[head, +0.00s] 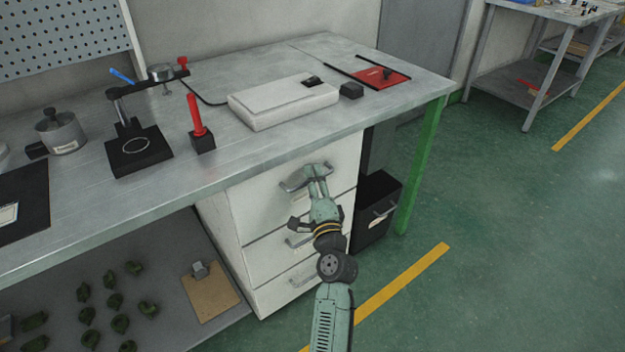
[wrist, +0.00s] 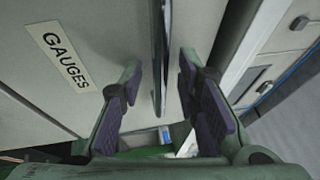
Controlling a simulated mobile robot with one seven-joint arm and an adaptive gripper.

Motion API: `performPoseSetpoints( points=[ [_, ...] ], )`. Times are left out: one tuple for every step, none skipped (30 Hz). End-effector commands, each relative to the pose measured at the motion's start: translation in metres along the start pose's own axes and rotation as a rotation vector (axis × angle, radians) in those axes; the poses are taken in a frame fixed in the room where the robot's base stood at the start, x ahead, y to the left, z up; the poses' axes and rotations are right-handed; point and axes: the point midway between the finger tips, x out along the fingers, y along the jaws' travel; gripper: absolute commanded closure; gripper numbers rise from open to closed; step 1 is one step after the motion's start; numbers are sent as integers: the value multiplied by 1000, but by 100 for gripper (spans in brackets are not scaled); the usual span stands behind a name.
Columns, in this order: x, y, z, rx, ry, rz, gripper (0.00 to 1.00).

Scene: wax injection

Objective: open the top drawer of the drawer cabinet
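The white drawer cabinet (head: 238,225) stands under the workbench, with its drawers stacked one above another. The top drawer (head: 258,200) looks shut flush in the head view. Its metal handle (head: 292,184) is partly hidden by my gripper (head: 316,172). In the wrist view the handle (wrist: 160,55) is a bar between the two fingers of my gripper (wrist: 158,80). The fingers are apart, one on each side of the bar, with a visible gap on both sides. A "GAUGES" label (wrist: 60,55) is on the drawer front.
The workbench top (head: 215,155) overhangs the cabinet, with a white box (head: 282,104) and a red-handled tool (head: 199,128) on it. A black bin (head: 375,212) and a green bench leg (head: 420,165) stand right of the cabinet. The green floor (head: 500,240) to the right is clear.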

Motion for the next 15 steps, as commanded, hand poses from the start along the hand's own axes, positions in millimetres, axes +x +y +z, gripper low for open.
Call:
performPoseSetpoints(
  points=[
    [0,0,0,0,0,0,70],
    [0,0,0,0,0,0,70],
    [0,0,0,0,0,0,73],
    [0,0,0,0,0,0,75],
    [0,0,0,0,0,0,77],
    [0,0,0,0,0,0,80],
    [0,0,0,0,0,0,82],
    [0,0,0,0,0,0,84],
    [0,0,0,0,0,0,86],
    [0,0,0,0,0,0,88],
    [0,0,0,0,0,0,90],
    [0,0,0,0,0,0,93],
    [0,0,0,0,0,0,95],
    [0,0,0,0,0,0,97],
    [0,0,0,0,0,0,100]
  ],
)
